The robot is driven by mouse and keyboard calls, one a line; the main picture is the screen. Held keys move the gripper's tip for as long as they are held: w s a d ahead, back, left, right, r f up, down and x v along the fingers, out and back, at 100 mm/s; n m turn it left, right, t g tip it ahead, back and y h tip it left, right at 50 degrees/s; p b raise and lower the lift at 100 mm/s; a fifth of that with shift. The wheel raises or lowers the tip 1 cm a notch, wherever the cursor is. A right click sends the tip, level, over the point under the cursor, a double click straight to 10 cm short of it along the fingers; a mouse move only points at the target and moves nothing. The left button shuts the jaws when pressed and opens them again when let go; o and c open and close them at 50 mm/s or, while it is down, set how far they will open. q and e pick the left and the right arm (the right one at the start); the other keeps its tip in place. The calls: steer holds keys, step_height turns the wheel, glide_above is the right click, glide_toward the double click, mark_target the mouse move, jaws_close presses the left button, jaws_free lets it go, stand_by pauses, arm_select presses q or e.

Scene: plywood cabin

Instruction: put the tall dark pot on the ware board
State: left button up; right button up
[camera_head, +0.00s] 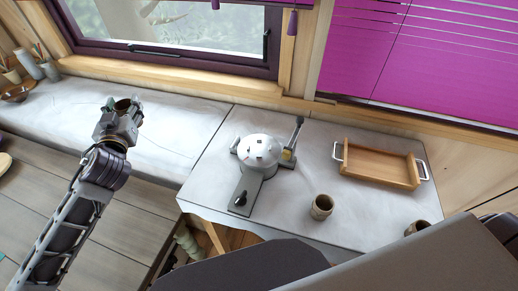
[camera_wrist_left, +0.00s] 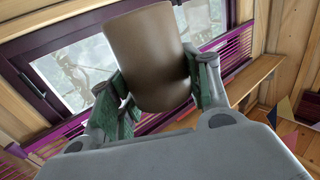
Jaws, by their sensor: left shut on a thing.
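My left gripper (camera_head: 123,113) is shut on the tall dark pot (camera_head: 122,105) and holds it above the left stretch of the grey counter. In the left wrist view the pot (camera_wrist_left: 147,55) is a plain brown cylinder between the two finger pads of the left gripper (camera_wrist_left: 155,85), tilted a little in the picture. The ware board (camera_head: 380,164) looks like a wooden tray with a metal handle at each end. It lies empty on the right part of the counter, well apart from the left gripper. My right gripper is not in view.
A grey-white wheel-like device (camera_head: 260,152) stands mid-counter, between the left gripper and the board. A small brown cup (camera_head: 321,207) stands in front of the board, another (camera_head: 417,227) at the right. Vases (camera_head: 28,64) and a bowl (camera_head: 17,92) stand far left. A window (camera_head: 170,30) is behind.

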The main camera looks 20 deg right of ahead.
arm_select(q)
steer(key=w+d+r+m+h, duration=0.15)
steer(key=d+r, duration=0.25)
steer(key=r, duration=0.7)
steer(key=s+d+r+m+g+h, duration=0.2)
steer(key=s+d+r+h, duration=0.15)
steer(key=d+r, duration=0.55)
steer(key=s+d+r+m+g+h, duration=0.1)
steer(key=s+d+r+m+h, duration=0.2)
steer(key=d+r, duration=0.65)
steer(key=d+f+m+g+h, duration=0.4)
steer(key=d+f+h, duration=0.2)
steer(key=d+f, duration=0.4)
steer(key=s+d+f+m+g+h, duration=0.1)
steer(key=s+d+f+m+g, duration=0.1)
steer(key=f, duration=0.8)
steer(key=s+d+f+m+g+h, duration=0.1)
steer(key=s+f+m+g+h, duration=0.1)
steer(key=f+m+g, duration=0.2)
step_height(320, 180, down, 8)
steer(key=g, duration=0.3)
steer(key=shift+s+d+r, duration=0.2)
steer(key=shift+s+d, duration=0.15)
stand_by(0.5)
